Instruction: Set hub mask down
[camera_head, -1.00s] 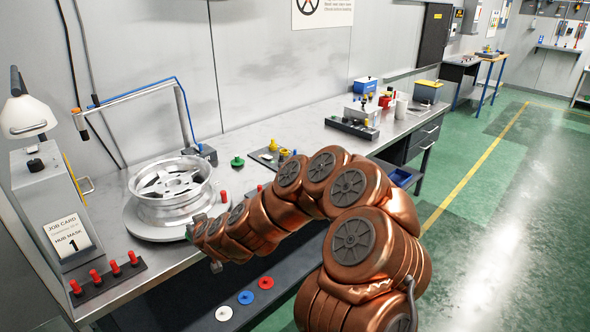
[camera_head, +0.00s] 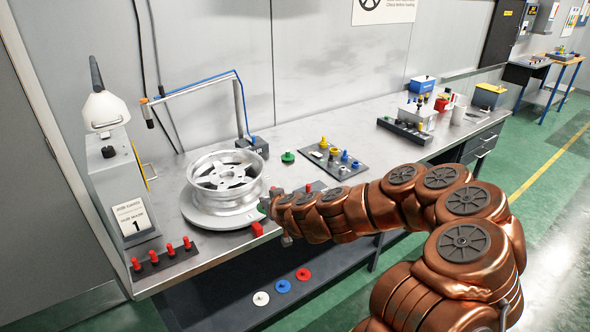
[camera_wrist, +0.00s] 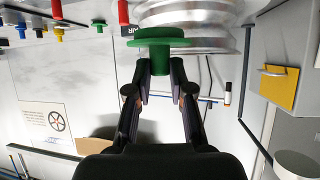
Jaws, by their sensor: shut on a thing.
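My gripper (camera_wrist: 160,75) is shut on a green hub mask (camera_wrist: 160,40), a flanged disc with a stem between the fingers. In the head view, my gripper (camera_head: 265,207) is at the right side of the silver wheel (camera_head: 226,180), and only a sliver of the held mask shows. The wheel lies on a round turntable (camera_head: 208,218) on the bench. In the wrist view, the wheel (camera_wrist: 190,14) is just beyond the mask; I cannot tell whether they touch. Another green mask (camera_head: 288,157) stands on the bench behind the wheel.
A dark tray (camera_head: 345,172) holds coloured masks. A rack of red pegs (camera_head: 165,257) and a job card (camera_head: 132,217) reading 1 are at left. An overhead arm (camera_head: 190,88) stands behind the wheel.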

